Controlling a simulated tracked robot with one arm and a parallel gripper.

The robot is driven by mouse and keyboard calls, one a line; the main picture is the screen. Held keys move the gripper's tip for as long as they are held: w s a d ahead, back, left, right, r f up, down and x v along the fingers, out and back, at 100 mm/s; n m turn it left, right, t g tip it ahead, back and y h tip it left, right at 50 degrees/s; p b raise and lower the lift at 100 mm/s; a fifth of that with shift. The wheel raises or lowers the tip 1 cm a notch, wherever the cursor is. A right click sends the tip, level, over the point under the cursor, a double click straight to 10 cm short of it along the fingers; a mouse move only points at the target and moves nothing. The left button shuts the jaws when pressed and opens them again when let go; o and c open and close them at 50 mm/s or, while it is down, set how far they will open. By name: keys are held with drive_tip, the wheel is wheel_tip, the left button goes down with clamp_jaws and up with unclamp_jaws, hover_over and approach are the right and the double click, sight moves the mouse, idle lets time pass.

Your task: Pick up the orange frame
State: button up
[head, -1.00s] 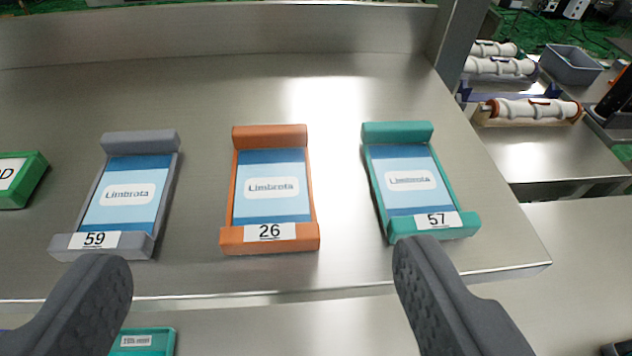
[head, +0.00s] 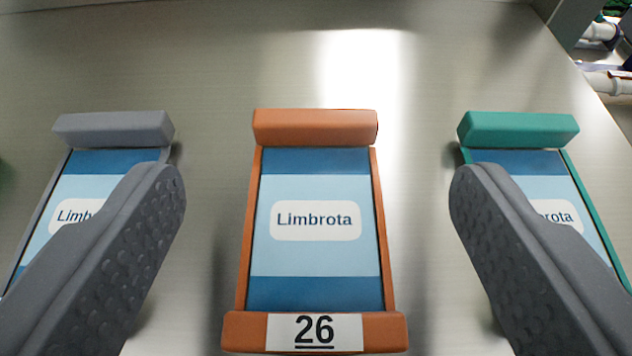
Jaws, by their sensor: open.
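The orange frame (head: 314,127) lies flat on the metal table in the middle of the head view. It holds a blue card (head: 315,265) reading "Limbrota", and its front bar carries a white label (head: 314,332) with "26". My gripper (head: 315,200) is open and empty, with one dark finger on each side of the orange frame. Clear gaps show between the fingers and the frame. Whether the fingers are at the frame's height is hard to tell.
A grey frame (head: 113,129) lies to the left and a green frame (head: 518,131) to the right, each partly hidden behind a finger. The metal table (head: 220,60) is bare behind the frames. White rollers (head: 610,84) show beyond its right edge.

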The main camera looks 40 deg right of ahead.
sight(316, 134)
drive_tip(key=shift+p+x, duration=0.7)
drive_tip(key=shift+x, duration=1.55)
drive_tip(key=shift+s+a+f, duration=0.1)
drive_tip(key=shift+f, duration=0.05)
drive_tip(key=c, duration=1)
